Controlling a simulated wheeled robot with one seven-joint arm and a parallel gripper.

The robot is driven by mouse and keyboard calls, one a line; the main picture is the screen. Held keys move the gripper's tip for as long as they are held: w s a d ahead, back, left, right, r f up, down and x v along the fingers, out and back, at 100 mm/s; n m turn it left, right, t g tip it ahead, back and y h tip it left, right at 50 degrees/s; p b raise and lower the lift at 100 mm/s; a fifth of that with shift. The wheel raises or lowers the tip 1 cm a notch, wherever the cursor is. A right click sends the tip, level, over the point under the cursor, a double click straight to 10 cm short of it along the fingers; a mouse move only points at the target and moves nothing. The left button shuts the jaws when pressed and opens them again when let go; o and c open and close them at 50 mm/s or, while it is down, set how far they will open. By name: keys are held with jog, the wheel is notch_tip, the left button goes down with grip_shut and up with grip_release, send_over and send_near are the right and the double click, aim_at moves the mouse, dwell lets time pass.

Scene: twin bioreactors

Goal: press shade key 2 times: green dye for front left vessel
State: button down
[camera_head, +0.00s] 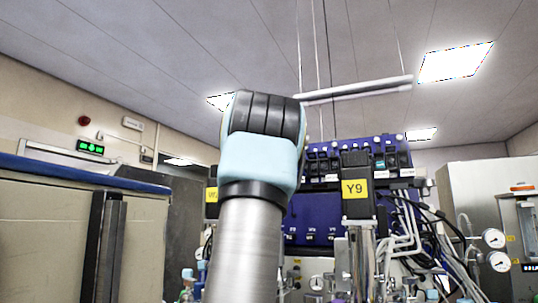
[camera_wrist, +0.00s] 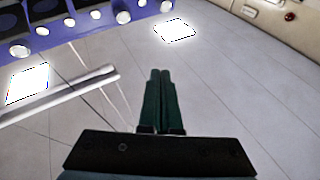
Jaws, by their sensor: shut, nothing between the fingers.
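My gripper (camera_wrist: 160,75) is shut and empty in the wrist view, its two dark green fingers side by side against the ceiling. It touches nothing visible. In the head view my arm rises in front of the bioreactors and the gripper cannot be made out. A blue bioreactor control unit (camera_head: 313,213) stands behind my arm, partly hidden by it. A blue panel with round white knobs (camera_wrist: 68,22) shows at the top left of the wrist view, apart from the fingers. I cannot make out the shade key, the green dye or the front left vessel.
A black motor head with a yellow Y9 label (camera_head: 355,189) stands right of my arm. Tubes and pressure gauges (camera_head: 494,238) are farther right. A beige cabinet with a blue top edge (camera_head: 60,235) fills the left. A white bar (camera_head: 355,90) hangs below the ceiling.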

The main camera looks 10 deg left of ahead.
jog(key=shift+w, duration=0.1)
jog(key=w+p, duration=0.1)
jog(key=w, duration=0.1)
jog(key=w+d+f+p, duration=0.1)
jog(key=w, duration=0.1)
jog(key=w+p, duration=0.2)
jog(key=shift+w+d+f, duration=0.2)
jog(key=shift+f, duration=0.1)
jog(key=shift+w+d+f+p, duration=0.1)
jog(key=shift+w+f+p, duration=0.1)
jog(key=shift+w, duration=0.25)
jog(key=shift+w+d+f+p, duration=0.1)
jog(key=shift+w+f+p, duration=0.1)
jog(key=shift+w, duration=0.2)
jog(key=shift+w, duration=0.15)
dwell(1.2)
jog(key=shift+w+f, duration=0.1)
jog(key=shift+w, duration=0.15)
jog(key=shift+w+d+f+p, duration=0.15)
jog(key=shift+w+p, duration=0.4)
jog(key=shift+w, duration=0.05)
dwell(1.0)
jog(key=shift+s, duration=0.1)
jog(key=shift+s+a+r+b, duration=0.1)
jog(key=shift+s+r+b, duration=0.05)
jog(key=shift+s+b, duration=0.3)
jog(key=shift+s+a+r+b, duration=0.1)
jog(key=shift+s+b, duration=0.35)
